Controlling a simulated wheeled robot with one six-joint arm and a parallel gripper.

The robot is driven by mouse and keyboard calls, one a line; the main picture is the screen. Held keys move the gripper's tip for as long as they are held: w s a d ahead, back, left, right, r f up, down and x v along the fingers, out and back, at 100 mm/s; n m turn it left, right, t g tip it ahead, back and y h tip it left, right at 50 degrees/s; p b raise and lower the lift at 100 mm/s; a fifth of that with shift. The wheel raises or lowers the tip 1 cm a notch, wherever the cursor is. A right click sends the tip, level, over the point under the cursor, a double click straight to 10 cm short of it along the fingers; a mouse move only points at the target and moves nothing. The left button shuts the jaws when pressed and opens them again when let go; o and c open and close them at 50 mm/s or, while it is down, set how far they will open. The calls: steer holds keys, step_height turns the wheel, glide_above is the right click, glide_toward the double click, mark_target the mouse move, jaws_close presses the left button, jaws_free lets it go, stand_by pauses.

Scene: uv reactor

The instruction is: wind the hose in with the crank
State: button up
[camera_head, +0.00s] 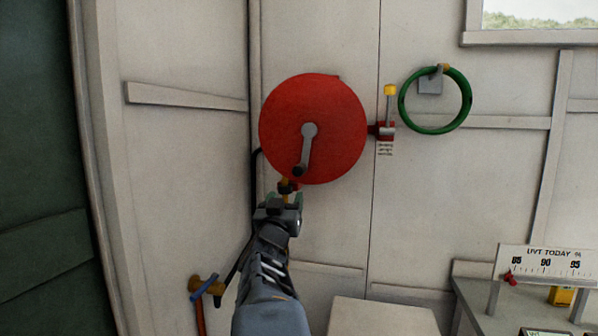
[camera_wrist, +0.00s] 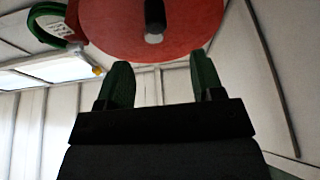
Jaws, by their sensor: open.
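A red hose reel (camera_head: 285,115) is mounted on the pale wall. Its grey crank (camera_head: 308,145) points down from the hub and ends in a black handle (camera_head: 299,170). My gripper (camera_head: 285,198) is just below the handle, partly hidden by my arm. In the wrist view my gripper (camera_wrist: 163,80) has its two green fingers spread with nothing between them. The black handle (camera_wrist: 155,15) shows ahead of and above the fingertips, against the red reel (camera_wrist: 110,25). A dark hose (camera_head: 256,165) runs down at the reel's left edge; the wound part is hidden.
A yellow-knobbed lever (camera_head: 389,105) on a red fitting is right of the reel. A green ring of hose (camera_head: 465,100) hangs further right. A blue-handled tap (camera_head: 205,288) is low at left. A bench with a gauge (camera_head: 545,262) stands at lower right.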

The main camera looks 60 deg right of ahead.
mark_target(298, 175)
steer(key=p+x, duration=0.1)
steer(key=x, duration=0.3)
steer(key=p+x, duration=0.1)
steer(key=x, duration=0.4)
steer(key=p+x, duration=0.2)
steer(key=x, duration=0.2)
steer(key=shift+s+d+r, duration=0.25)
steer(key=shift+d+r, duration=0.05)
steer(key=shift+d, duration=0.05)
steer(key=shift+c, duration=0.3)
jaws_close()
